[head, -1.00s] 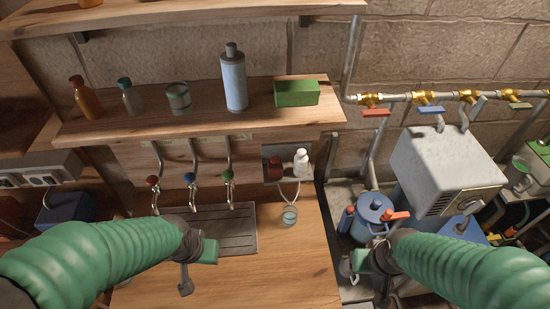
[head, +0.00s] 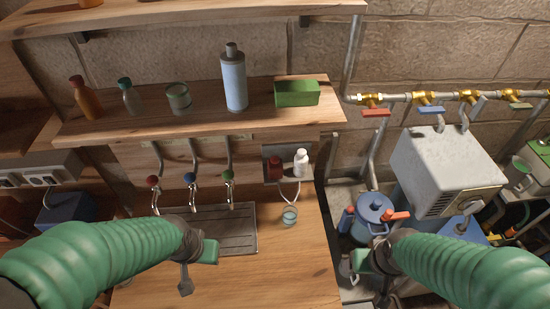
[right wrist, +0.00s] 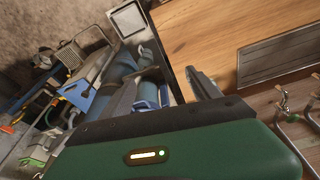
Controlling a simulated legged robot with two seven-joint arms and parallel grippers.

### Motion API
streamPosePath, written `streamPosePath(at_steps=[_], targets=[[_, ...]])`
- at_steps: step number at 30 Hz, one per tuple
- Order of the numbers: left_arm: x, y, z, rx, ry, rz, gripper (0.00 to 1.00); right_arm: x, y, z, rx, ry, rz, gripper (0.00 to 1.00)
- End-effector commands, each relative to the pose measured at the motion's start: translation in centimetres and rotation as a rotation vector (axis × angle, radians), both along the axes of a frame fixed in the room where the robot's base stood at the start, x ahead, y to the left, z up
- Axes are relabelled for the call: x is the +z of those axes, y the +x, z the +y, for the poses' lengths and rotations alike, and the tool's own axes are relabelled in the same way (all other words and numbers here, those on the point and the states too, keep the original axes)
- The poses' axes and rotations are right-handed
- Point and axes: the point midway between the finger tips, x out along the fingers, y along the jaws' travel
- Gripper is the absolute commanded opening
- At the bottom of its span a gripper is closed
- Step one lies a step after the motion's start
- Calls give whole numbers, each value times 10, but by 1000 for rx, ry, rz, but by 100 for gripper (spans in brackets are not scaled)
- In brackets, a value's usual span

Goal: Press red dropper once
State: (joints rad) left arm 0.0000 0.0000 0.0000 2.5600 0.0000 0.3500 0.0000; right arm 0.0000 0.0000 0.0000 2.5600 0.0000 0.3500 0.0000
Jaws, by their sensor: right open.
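A small dark red dropper (head: 275,168) sits in a wall bracket under the shelf, left of a white one (head: 301,162). A small glass (head: 289,216) stands on the wooden counter below them. My left gripper (head: 188,282) is over the counter, left of and nearer than the dropper; its jaw gap is not clear. My right gripper (head: 377,283) is right of the counter, away from the dropper. The dropper does not show in that view.
Three taps with red, blue and green knobs (head: 190,179) hang over a drip tray (head: 240,236). The shelf above (head: 205,122) holds bottles, a jar and a green box. A blue pot (head: 375,212) and a grey metal box (head: 440,170) stand right. The front counter is clear.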

Motion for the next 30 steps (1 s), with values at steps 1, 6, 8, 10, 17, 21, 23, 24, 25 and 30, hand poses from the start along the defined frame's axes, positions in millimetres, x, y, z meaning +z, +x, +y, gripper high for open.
streamPosePath(at_steps=[1, 6, 8, 10, 17, 21, 23, 24, 25, 30], targets=[[0, 0, 0, 0, 0, 0, 0, 0, 0, 0, 0, 0, 0, 71], [0, 0, 0, 0, 0, 0, 0, 0, 0, 0, 0, 0, 0, 71], [0, 0, 0, 0, 0, 0, 0, 0, 0, 0, 0, 0, 0, 71], [0, 0, 0, 0, 0, 0, 0, 0, 0, 0, 0, 0, 0, 71], [0, 0, 0, 0, 0, 0, 0, 0, 0, 0, 0, 0, 0, 71], [0, 0, 0, 0, 0, 0, 0, 0, 0, 0, 0, 0, 0, 71], [0, 0, 0, 0, 0, 0, 0, 0, 0, 0, 0, 0, 0, 71], [0, 0, 0, 0, 0, 0, 0, 0, 0, 0, 0, 0, 0, 71], [0, 0, 0, 0, 0, 0, 0, 0, 0, 0, 0, 0, 0, 68], [0, 0, 0, 0, 0, 0, 0, 0, 0, 0, 0, 0, 0, 46]])
